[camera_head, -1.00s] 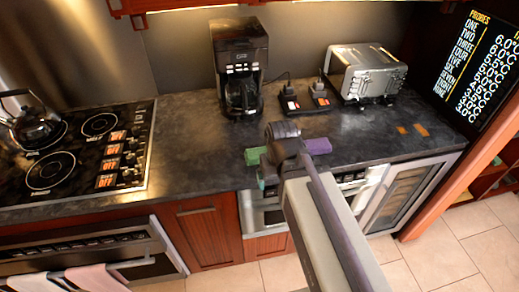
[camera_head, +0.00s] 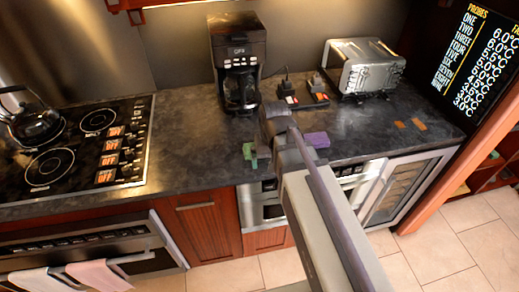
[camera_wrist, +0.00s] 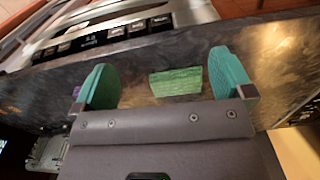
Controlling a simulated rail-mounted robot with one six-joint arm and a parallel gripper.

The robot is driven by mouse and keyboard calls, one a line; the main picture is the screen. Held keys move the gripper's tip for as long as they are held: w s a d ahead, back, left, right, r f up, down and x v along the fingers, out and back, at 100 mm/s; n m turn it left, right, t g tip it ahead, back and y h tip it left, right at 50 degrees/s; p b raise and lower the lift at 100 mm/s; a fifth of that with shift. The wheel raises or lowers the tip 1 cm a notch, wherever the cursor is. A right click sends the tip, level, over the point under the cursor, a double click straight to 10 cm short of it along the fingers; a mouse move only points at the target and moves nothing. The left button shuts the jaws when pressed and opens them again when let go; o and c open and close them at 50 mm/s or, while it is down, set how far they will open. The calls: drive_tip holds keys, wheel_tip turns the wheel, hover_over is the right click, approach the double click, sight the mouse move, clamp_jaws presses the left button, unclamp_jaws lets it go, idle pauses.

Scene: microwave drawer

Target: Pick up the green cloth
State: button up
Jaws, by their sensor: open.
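The green cloth (camera_wrist: 175,82) lies flat on the dark countertop in the wrist view. It is a small, bright green rectangle. My gripper (camera_wrist: 162,62) is open, with one teal finger on each side of the cloth and a gap between each finger and the cloth. I cannot tell how far the fingertips are above the counter. In the head view, a patch of green (camera_head: 249,152) shows beside my arm near the counter's front edge, where cloth and finger are hard to tell apart; my arm hides part of that area.
A purple block-like item (camera_head: 317,140) lies on the counter right of my arm. A coffee maker (camera_head: 238,65) stands behind, with a toaster (camera_head: 362,66) at the back right. The cooktop (camera_head: 75,145) is on the left. The counter between cooktop and green patch is clear.

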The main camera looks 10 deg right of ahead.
drive_tip(key=w+m, duration=1.5)
drive_tip(key=m, duration=0.2)
wheel_tip(320, 180, down, 11)
drive_tip(key=b, duration=1.1)
drive_tip(key=shift+w+a, duration=0.1)
drive_tip(key=shift+w, duration=0.05)
drive_tip(key=shift+r, duration=0.25)
drive_tip(key=c, duration=1.1)
